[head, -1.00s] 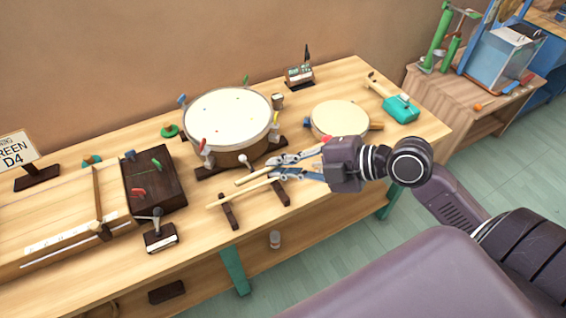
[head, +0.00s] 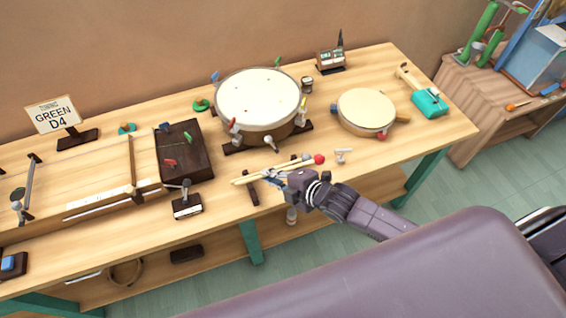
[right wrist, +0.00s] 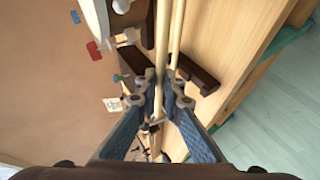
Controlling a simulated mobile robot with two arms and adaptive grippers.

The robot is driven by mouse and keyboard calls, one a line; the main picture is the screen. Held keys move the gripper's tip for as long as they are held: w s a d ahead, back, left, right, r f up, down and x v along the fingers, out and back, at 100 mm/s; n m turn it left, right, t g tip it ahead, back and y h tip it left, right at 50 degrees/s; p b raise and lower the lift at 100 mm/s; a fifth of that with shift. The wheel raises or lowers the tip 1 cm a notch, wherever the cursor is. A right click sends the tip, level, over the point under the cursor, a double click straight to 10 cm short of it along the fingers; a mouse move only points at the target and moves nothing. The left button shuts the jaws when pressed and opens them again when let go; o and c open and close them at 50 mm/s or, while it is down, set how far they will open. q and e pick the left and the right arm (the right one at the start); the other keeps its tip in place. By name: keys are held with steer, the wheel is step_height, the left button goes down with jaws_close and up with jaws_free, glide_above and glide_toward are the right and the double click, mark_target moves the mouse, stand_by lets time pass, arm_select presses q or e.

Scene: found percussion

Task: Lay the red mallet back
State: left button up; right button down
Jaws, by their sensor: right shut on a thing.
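The red mallet has a round red head (head: 319,159) and a pale wooden stick. My right gripper (head: 274,179) is shut on its stick, low over the small rack at the table's front. The red head points right, beyond the gripper. A second pale stick lies nearly parallel beside it across the rack. The rack's left dark bar (head: 250,190) shows; the other is mostly hidden by the gripper. Whether the mallet touches the rack, I cannot tell. My left gripper is out of view.
A large drum (head: 258,97) stands behind the rack, and a small round drum (head: 366,109) to its right. A dark wooden box (head: 184,160) and a small stand (head: 187,205) are on the left. A small grey piece (head: 343,155) lies right of the mallet head.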

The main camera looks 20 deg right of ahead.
steer(key=shift+s+a+f, duration=0.1)
steer(key=shift+a+f, duration=0.1)
steer(key=shift+a, duration=0.25)
step_height(320, 180, down, 6)
steer(key=b, duration=0.3)
steer(key=shift+b, duration=0.3)
steer(key=shift+f, duration=0.2)
steer(key=shift+f, duration=0.25)
stand_by(0.5)
steer(key=c, duration=2)
jaws_free()
